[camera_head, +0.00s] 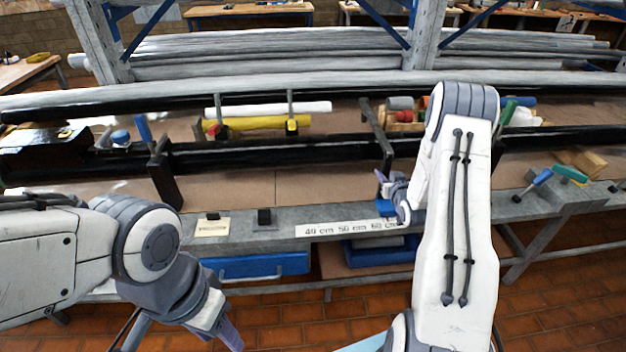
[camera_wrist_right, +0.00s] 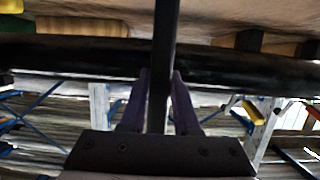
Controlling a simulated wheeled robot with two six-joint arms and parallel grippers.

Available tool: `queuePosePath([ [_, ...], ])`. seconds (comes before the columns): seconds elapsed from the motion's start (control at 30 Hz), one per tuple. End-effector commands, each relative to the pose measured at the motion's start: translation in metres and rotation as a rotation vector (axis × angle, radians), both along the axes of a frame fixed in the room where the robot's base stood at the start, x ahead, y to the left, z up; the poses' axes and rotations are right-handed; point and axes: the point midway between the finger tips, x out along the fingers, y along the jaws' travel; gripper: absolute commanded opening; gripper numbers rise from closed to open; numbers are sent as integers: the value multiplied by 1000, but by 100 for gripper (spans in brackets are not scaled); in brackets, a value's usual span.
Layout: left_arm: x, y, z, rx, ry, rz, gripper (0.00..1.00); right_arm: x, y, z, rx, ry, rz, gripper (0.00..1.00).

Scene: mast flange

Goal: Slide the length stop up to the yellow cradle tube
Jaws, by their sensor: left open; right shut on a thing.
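The yellow cradle tube (camera_head: 240,123) lies across black uprights with red and yellow parts on the bench behind the front black rail, left of centre. My right gripper (camera_head: 384,185) is low at the bench's front edge, right of the tube and apart from it. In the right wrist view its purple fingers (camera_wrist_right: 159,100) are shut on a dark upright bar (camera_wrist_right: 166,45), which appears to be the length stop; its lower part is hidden. In the head view a dark plate (camera_head: 376,135) stands just behind this gripper. My left gripper (camera_head: 228,340) hangs open and empty in front of the bench.
A white tube (camera_head: 268,108) lies behind the yellow one. A scale strip (camera_head: 348,228) marked in cm is on the bench's front edge. Another dark plate with a blue handle (camera_head: 143,128) stands at the left. Bare board (camera_head: 290,187) lies between the plates.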

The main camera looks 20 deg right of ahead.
Motion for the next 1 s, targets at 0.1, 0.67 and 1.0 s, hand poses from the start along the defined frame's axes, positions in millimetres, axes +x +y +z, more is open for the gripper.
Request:
queuePosePath([
  [0.1, 0, 0, -1, 0, 0, 0, 50, 2, 7, 0, 0, -1, 3, 0],
  [0.67, 0, 0, -5, 0, 0, 0, 50, 9, 34, 0, 0, -1, 4, 0],
  [1.0, 0, 0, -8, 0, 0, 0, 50, 12, 51, 0, -1, -1, 3, 0],
])
